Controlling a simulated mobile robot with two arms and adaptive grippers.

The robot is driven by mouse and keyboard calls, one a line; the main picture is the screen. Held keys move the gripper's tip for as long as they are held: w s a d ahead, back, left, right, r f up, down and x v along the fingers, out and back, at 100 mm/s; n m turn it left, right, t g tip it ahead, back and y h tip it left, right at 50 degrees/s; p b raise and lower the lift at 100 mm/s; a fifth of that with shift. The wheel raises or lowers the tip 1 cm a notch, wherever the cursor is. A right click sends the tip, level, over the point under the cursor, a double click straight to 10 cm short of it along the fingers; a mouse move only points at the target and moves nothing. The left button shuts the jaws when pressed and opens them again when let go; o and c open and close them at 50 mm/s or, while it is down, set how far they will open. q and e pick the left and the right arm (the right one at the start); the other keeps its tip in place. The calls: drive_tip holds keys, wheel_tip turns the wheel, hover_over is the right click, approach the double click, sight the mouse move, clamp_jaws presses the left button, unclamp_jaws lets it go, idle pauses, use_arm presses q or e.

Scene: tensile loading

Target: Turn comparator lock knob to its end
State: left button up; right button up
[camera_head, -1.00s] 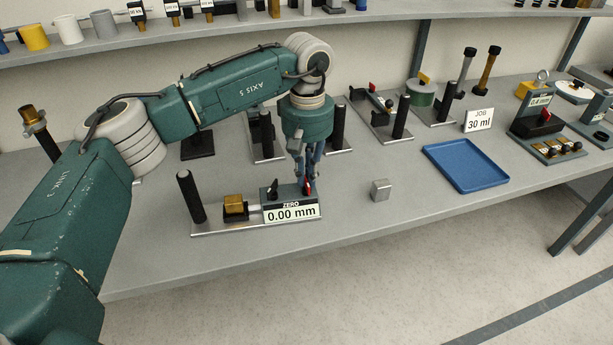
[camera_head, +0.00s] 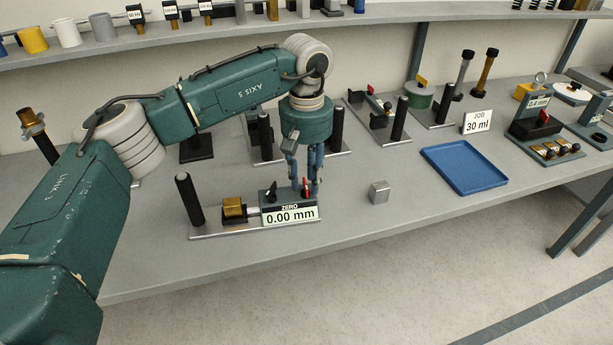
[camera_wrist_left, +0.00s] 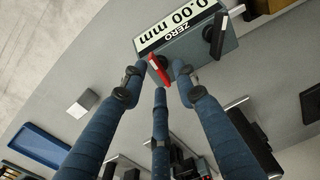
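The comparator (camera_head: 268,196) is a grey-green block on a metal base, with a "ZERO 0.00 mm" display (camera_head: 290,214). Its red knob (camera_head: 305,184) is at the right of the top, and a black knob (camera_head: 271,190) is to the left. The red knob shows as a slanted bar in the left wrist view (camera_wrist_left: 158,70). My left gripper (camera_head: 305,184) points down over it. Its three blue fingers are spread around the red knob (camera_wrist_left: 160,77), with gaps visible; whether any finger touches it I cannot tell. My right gripper is not in view.
A brass-coloured block (camera_head: 233,208) and a black post (camera_head: 189,200) share the comparator's base. A small grey block (camera_head: 379,192) and a blue tray (camera_head: 465,168) lie to the right. Black-posted fixtures (camera_head: 336,128) stand behind the gripper. The bench front is clear.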

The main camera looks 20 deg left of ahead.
use_arm(q)
drive_tip(key=shift+r, duration=0.2)
wheel_tip(320, 180, up, 12)
drive_tip(key=shift+f, duration=0.2)
idle(0.5)
